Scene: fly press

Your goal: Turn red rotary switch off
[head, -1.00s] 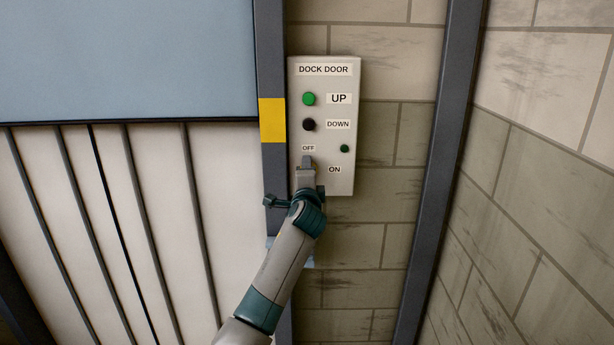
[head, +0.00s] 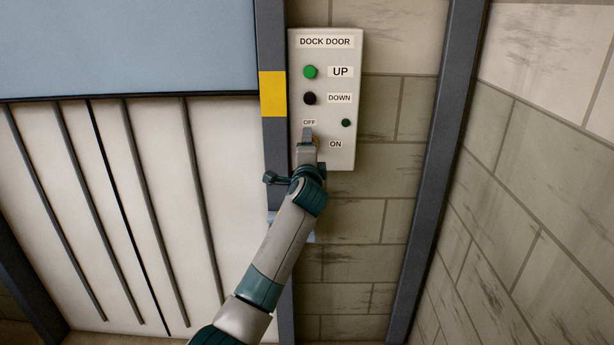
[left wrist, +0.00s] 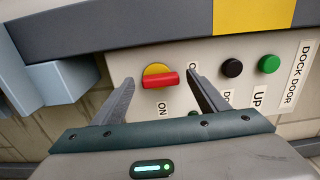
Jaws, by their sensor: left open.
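The red rotary switch (left wrist: 160,80) is a red bar on a round yellow base, low on the dock door panel (head: 347,155). In the left wrist view its bar lies nearly level, with the ON label (left wrist: 163,102) just below it. My left gripper (left wrist: 160,80) is open, one finger on each side of the switch, with gaps between fingers and bar. In the head view the gripper (head: 308,135) hides most of the switch, between the OFF label (head: 309,122) and the ON label (head: 336,144). My right gripper is out of view.
Above the switch are a green UP button (head: 310,72) and a black DOWN button (head: 310,98). A small dark green round part (head: 346,123) sits at right. A dark post with a yellow band (head: 272,94) stands left of the panel, beside the door.

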